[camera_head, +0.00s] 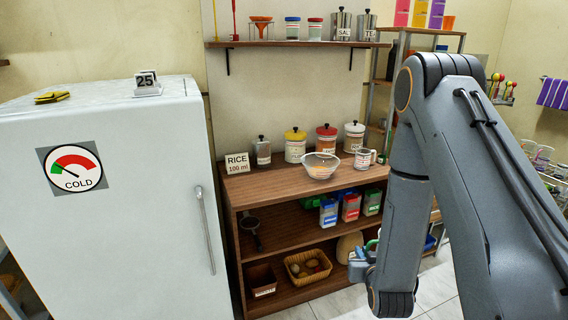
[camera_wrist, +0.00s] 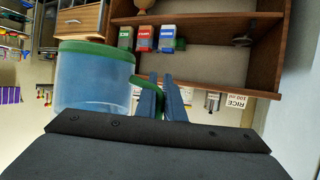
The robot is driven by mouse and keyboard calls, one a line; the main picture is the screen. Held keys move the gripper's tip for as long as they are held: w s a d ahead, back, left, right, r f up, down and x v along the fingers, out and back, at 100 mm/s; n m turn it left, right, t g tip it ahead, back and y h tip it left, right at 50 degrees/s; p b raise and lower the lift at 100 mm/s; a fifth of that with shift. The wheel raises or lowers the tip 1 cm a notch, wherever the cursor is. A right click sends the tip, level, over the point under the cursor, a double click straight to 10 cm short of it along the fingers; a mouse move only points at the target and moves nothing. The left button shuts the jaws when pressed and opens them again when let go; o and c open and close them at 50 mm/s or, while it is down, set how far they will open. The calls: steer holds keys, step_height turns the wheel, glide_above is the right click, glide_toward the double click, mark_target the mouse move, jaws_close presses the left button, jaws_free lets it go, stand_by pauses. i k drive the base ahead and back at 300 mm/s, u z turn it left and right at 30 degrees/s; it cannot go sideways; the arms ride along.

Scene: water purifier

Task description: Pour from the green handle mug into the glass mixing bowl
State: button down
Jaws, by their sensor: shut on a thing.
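The green handle mug (camera_wrist: 95,85) is large at the left of the wrist view, with a clear bluish body, a green band and a green handle (camera_wrist: 145,82). My gripper (camera_wrist: 160,88) is shut on the handle. In the camera_head view my gripper (camera_head: 359,265) is low in front of the shelf unit, right of centre. Most of the mug is hidden there behind my arm, and its contents cannot be made out. The glass mixing bowl (camera_head: 320,167) stands on the wooden counter with something orange-brown inside. The gripper and mug are apart from it, lower and to the right.
A measuring cup (camera_head: 363,160) stands right of the bowl. Lidded canisters (camera_head: 295,146) and a RICE 100 ml sign (camera_head: 237,163) stand behind and left. A white fridge (camera_head: 120,210) is at left. The wrist view is upside down.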

mark_target(318, 165)
steer(key=u, duration=0.2)
steer(key=i, duration=1)
